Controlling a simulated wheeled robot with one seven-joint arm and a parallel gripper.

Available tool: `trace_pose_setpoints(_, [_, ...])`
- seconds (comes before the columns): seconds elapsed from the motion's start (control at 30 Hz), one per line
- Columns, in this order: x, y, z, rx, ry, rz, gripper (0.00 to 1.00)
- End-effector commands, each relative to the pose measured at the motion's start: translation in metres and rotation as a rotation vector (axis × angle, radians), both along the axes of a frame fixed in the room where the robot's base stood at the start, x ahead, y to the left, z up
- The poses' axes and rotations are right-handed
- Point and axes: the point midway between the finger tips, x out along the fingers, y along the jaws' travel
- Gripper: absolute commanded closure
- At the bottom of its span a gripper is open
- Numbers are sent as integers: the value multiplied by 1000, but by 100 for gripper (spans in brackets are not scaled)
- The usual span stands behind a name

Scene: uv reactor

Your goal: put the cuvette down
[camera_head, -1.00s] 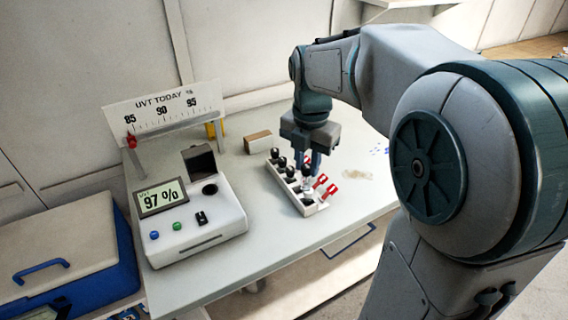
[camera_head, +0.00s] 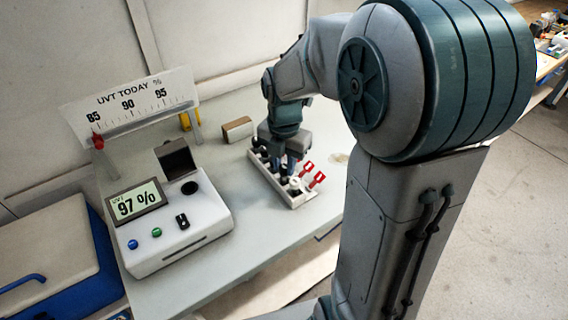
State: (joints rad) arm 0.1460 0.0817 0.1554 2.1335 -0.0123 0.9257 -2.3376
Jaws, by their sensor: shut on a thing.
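My gripper (camera_head: 289,168) points down over the front half of a white rack (camera_head: 299,203) on the bench. It is shut on a cuvette (camera_head: 295,183), which is mostly hidden by the fingers and shows only as a small pale and dark patch low at the rack. I cannot tell whether its base is seated in a slot. Other dark-capped cuvettes stand in the rack, partly covered by my gripper. Two red tags (camera_head: 312,174) stick up at the rack's right side.
A white meter (camera_head: 180,228) reading 97 % stands left of the rack, lid raised. A UVT TODAY scale board (camera_head: 130,102) stands behind it. A small brown block (camera_head: 238,129) lies behind the rack. The bench (camera_head: 245,225) between meter and rack is clear.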

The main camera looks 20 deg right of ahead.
Motion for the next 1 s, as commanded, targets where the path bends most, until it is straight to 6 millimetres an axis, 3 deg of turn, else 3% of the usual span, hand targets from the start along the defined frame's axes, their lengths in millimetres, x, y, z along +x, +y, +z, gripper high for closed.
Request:
trace_pose_setpoints(0.43, [0,1,-10,-1,-1,2,99])
trace_pose_setpoints(0.47, [0,1,-10,-1,-1,2,72])
trace_pose_setpoints(0.5, [0,1,-9,-1,-1,2,69])
trace_pose_setpoints(0.8, [0,1,-7,-1,-1,2,69])
trace_pose_setpoints(1.0, [1,0,18,-1,-6,1,69])
